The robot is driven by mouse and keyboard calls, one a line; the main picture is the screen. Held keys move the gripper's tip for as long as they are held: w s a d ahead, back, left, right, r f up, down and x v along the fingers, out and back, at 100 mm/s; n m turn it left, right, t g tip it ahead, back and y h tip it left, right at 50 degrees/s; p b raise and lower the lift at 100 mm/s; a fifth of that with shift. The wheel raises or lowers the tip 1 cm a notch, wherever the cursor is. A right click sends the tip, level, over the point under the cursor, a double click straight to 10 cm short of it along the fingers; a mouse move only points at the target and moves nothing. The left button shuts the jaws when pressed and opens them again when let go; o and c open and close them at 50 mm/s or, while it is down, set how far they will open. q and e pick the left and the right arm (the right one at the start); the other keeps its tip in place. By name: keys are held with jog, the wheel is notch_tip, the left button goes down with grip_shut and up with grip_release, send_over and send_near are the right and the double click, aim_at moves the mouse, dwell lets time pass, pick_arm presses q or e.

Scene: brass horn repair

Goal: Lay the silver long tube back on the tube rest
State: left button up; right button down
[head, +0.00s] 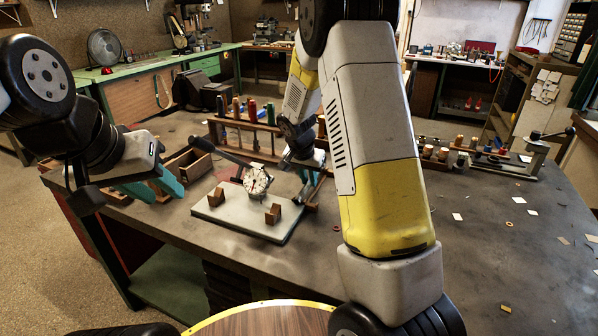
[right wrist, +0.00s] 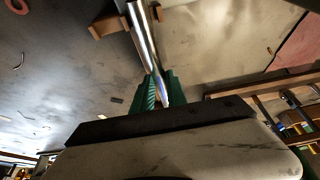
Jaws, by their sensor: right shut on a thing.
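The silver long tube (right wrist: 147,45) runs from the top edge of the right wrist view down between the teal fingers of my right gripper (right wrist: 155,92), which is shut on it. A brown wooden piece of the tube rest (right wrist: 108,26) shows beside and under the tube near the top; I cannot tell whether they touch. In the head view, my right arm hides most of the tube and rest; a bit of wood (head: 312,207) shows beside the arm. My left gripper (head: 156,192) is open and empty at the bench's left edge, with teal fingers apart.
A pale board (head: 240,222) with two wooden blocks lies left of my right gripper, with a round dial (head: 257,180) behind it. A tool rack (head: 245,130) and an open wooden box (head: 190,165) stand farther back. The bench's right front is mostly clear, with small scraps.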

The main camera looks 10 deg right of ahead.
dwell(0.5)
jog(key=c, duration=1.3)
grip_release()
jog(key=shift+o, duration=0.2)
jog(key=shift+r, duration=0.1)
jog(key=v, duration=0.7)
jog(key=shift+s+a+r, duration=0.1)
jog(key=shift+r, duration=0.2)
